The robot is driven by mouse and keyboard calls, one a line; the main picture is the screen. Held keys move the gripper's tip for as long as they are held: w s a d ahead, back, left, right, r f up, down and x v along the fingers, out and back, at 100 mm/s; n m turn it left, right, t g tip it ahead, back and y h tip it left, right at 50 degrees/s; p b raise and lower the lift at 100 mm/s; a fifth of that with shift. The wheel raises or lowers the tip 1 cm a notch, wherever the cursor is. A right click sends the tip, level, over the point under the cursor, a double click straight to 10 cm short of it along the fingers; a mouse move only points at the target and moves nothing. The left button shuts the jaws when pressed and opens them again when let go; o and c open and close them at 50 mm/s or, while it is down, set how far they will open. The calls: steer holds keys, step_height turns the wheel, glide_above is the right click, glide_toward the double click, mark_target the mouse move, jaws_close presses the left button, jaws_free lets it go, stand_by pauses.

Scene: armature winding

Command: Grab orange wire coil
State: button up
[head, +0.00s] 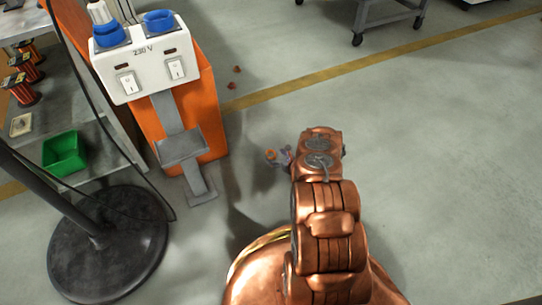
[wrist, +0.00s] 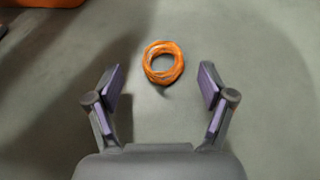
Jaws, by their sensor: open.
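The orange wire coil (wrist: 177,64) is a small ring of wound wire in the wrist view. It lies on the grey floor, or just above it, in the upper middle of the picture. My gripper (wrist: 160,68) is open, with one finger to each side of the coil in the picture and clear gaps on both sides. Neither finger touches it. In the head view my gripper (head: 281,158) is small and partly hidden by my copper-coloured arm. A small orange spot (head: 271,155) shows at its fingers, too small to identify surely.
An orange stand with a white 230 V switch box (head: 147,68) and pedal (head: 200,190) is at left. A black round base (head: 108,245) and a shelf with a green bin (head: 64,153) stand further left. Two small reddish bits (head: 236,69) lie behind. Floor at right is clear.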

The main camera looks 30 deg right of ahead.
mark_target(273, 154)
steer(key=b+x, duration=0.1)
steer(key=x, duration=0.2)
steer(key=shift+w+d, duration=0.15)
steer(key=shift+w, duration=0.1)
steer(key=c, duration=1)
